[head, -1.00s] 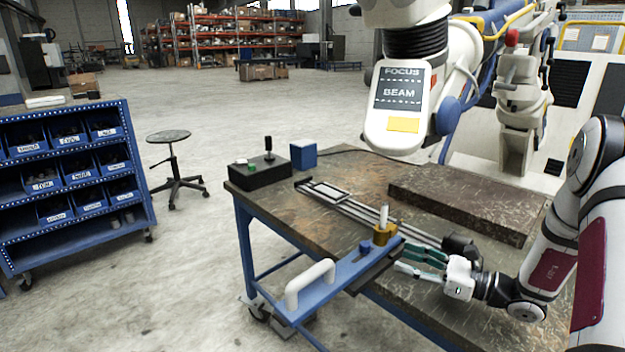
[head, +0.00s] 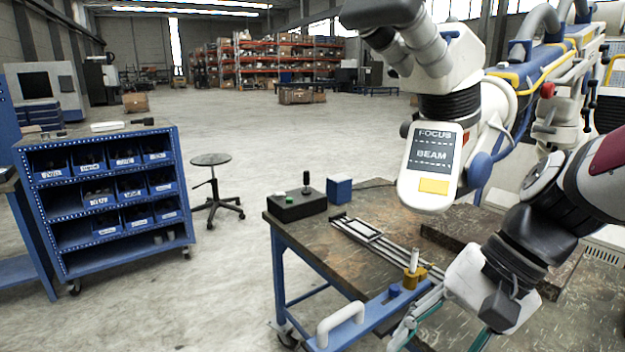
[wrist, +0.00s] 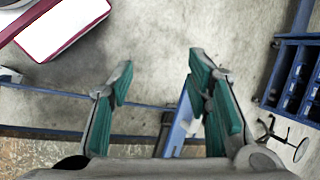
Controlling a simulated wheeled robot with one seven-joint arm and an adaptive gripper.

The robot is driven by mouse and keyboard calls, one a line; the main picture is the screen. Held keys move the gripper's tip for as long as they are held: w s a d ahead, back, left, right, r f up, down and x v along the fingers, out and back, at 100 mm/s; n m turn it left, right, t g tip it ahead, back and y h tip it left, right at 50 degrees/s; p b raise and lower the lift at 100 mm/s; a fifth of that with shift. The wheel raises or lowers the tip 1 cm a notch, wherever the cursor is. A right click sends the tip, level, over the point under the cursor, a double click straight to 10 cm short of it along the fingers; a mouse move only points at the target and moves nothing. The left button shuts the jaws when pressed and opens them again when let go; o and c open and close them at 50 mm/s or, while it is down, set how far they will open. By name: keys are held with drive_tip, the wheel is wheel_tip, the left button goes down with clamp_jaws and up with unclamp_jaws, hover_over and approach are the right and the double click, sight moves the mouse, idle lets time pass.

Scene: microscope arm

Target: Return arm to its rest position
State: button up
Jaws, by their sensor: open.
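In the head view a blue arm (head: 376,315) with a white grip handle (head: 340,322) sticks out over the front edge of the workbench. A brass-coloured post (head: 413,275) with a pale pin stands at its inner end, beside a pair of rails. My gripper (head: 440,335) is in front of the bench, at the lower edge of the head view, to the right of the handle. In the wrist view my gripper (wrist: 162,75) has its green-padded fingers spread with nothing between them. Part of a blue bar shows beyond them.
The microscope head (head: 432,165), with its FOCUS and BEAM panel, hangs over the bench. A black control box (head: 297,206) and a blue block (head: 340,190) sit at the bench's far left. A stool (head: 212,185) and a blue bin rack (head: 105,195) stand left on open floor.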

drive_tip(key=s+d+r+n+t+h+p, duration=0.3)
drive_tip(key=s+d+r+n+t+h, duration=0.1)
drive_tip(key=s+d+r+n+h, duration=0.1)
drive_tip(key=shift+s+d+r+n+h, duration=0.3)
drive_tip(key=shift+s+r+n, duration=0.6)
drive_tip(key=shift+s, duration=0.95)
drive_tip(key=shift+a, duration=0.15)
